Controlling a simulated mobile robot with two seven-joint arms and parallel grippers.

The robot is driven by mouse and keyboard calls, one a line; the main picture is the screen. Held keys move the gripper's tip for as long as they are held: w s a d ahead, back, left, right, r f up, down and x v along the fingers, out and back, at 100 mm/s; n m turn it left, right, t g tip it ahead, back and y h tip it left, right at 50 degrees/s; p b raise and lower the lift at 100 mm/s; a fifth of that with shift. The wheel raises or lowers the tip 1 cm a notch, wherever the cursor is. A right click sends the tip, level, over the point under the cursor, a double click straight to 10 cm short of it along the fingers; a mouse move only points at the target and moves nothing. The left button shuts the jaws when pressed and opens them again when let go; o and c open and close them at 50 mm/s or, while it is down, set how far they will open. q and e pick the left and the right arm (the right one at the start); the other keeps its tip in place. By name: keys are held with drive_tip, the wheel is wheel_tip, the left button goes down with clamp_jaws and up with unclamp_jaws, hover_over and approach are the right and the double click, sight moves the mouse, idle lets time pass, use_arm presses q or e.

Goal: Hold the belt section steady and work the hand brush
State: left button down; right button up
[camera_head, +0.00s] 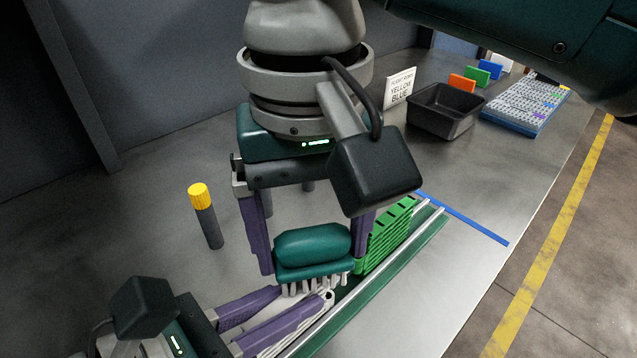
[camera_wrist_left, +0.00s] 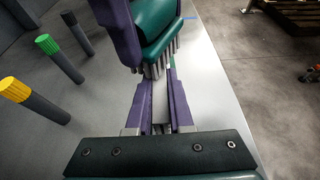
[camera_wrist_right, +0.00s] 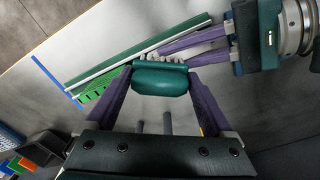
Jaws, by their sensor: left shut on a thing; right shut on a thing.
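The hand brush (camera_head: 312,246), with a rounded green handle and pale bristles pointing down, is held crosswise between the two purple fingers of my right gripper (camera_head: 312,268). It also shows in the right wrist view (camera_wrist_right: 160,80). The belt section, with a green ribbed part (camera_head: 390,235) showing beyond the brush, lies along a rail. My left gripper (camera_head: 303,295) is shut on the near end of the belt section, just below the bristles. The bristles are at the belt section; exact contact is unclear. The brush and fingers hide its middle.
A green and silver rail (camera_head: 375,275) runs along the belt. A post with a yellow cap (camera_head: 205,215) stands left. A black bin (camera_head: 445,110), a sign (camera_head: 399,88), colored blocks and a blue-edged tray (camera_head: 525,103) stand at the back. The right-hand bench surface is mostly clear.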

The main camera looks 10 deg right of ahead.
sight(340, 222)
drive_tip(key=shift+f, duration=0.15)
drive_tip(key=shift+w+d, duration=0.5)
drive_tip(key=shift+d, duration=0.2)
drive_tip(key=shift+w+d, duration=0.5)
drive_tip(key=shift+d, duration=0.15)
drive_tip(key=shift+r, duration=1.65)
drive_tip(key=shift+f, duration=0.1)
drive_tip(key=shift+f, duration=0.5)
drive_tip(key=shift+f, duration=1)
